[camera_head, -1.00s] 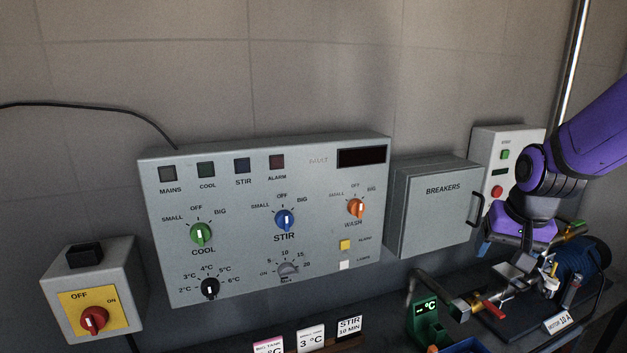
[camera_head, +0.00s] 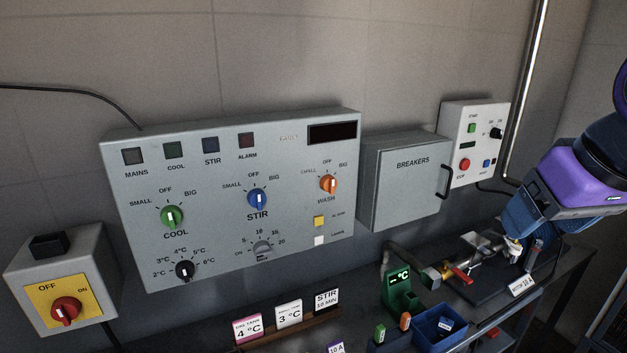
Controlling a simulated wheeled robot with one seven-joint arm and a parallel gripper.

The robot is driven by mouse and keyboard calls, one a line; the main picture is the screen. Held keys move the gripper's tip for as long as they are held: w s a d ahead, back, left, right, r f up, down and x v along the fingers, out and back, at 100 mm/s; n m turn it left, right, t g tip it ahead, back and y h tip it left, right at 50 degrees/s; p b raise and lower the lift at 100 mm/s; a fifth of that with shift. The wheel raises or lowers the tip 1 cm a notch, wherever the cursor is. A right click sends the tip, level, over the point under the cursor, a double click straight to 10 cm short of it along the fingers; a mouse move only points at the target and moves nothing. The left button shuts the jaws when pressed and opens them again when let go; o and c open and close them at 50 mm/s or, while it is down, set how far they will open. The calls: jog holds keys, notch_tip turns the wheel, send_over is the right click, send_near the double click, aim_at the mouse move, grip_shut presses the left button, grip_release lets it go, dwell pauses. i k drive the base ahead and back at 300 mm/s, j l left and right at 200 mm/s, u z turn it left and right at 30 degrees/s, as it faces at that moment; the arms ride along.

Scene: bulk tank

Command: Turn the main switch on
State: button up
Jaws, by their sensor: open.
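The main switch (camera_head: 65,311) is a red rotary knob on a yellow plate marked OFF and ON. It sits on a grey box (camera_head: 88,262) at the lower left of the head view, and its pale mark points up, roughly between the two words. The MAINS lamp (camera_head: 133,156) on the control panel (camera_head: 290,220) looks dark. My gripper (camera_head: 512,250) is at the right, low over the bench by the motor and valve parts, far from the switch. Its fingers are small and partly hidden by my wrist; it appears to hold nothing.
A closed BREAKERS box (camera_head: 405,190) and a start/stop box (camera_head: 473,145) hang on the wall between the panel and my arm. Below are a green display unit (camera_head: 398,294), label cards (camera_head: 288,314) and a blue bin (camera_head: 440,325). The space before the panel is clear.

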aim_at(65, 308)
jog(key=u, duration=1.6)
